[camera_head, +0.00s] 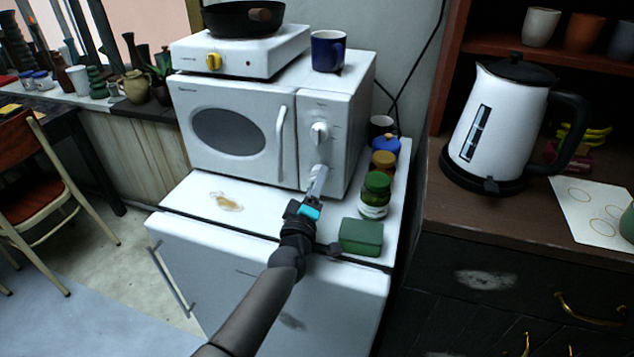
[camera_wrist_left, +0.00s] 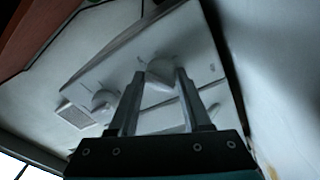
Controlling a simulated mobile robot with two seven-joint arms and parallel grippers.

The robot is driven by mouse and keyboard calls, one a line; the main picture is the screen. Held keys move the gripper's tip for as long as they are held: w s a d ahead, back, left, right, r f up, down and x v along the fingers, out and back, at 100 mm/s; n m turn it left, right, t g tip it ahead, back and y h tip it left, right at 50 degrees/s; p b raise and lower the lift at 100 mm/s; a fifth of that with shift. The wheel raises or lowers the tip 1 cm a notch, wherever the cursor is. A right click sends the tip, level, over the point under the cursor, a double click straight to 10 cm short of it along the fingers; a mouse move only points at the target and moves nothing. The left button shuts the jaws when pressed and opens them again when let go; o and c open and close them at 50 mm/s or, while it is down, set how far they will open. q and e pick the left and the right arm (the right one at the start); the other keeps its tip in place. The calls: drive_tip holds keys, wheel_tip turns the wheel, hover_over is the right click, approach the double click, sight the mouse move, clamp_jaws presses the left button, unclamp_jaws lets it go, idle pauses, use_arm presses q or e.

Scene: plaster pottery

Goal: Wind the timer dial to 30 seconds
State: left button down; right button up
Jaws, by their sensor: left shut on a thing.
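The white microwave (camera_head: 255,103) stands on a white fridge-like cabinet, its control panel on the right. The upper dial (camera_head: 320,132) is plain to see in the head view and also shows in the left wrist view (camera_wrist_left: 103,99). My left gripper (camera_head: 320,170) reaches the panel below it and hides the lower dial in the head view. In the left wrist view the fingers of my left gripper (camera_wrist_left: 161,75) stand on either side of the lower dial (camera_wrist_left: 162,69) and are shut on it. The dial markings are too small to read. My right gripper is out of view.
A green box (camera_head: 361,237), a green-lidded jar (camera_head: 375,195) and other jars stand right of my left gripper. A brown spill (camera_head: 227,202) lies on the cabinet top (camera_head: 185,196). A hot plate (camera_head: 240,50) and a blue mug (camera_head: 328,51) stand on the microwave.

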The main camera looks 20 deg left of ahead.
use_arm(q)
drive_tip(key=shift+c, duration=1.8)
unclamp_jaws()
drive_tip(key=s+p, duration=0.1)
drive_tip(key=s, duration=0.4)
drive_tip(key=s+f, duration=0.1)
drive_tip(key=s, duration=0.4)
drive_tip(key=s+p, duration=0.1)
drive_tip(key=s, duration=0.4)
drive_tip(key=shift+s+d+f+p, duration=0.1)
drive_tip(key=shift+d+f+p, duration=0.1)
drive_tip(key=shift+f+p, duration=0.15)
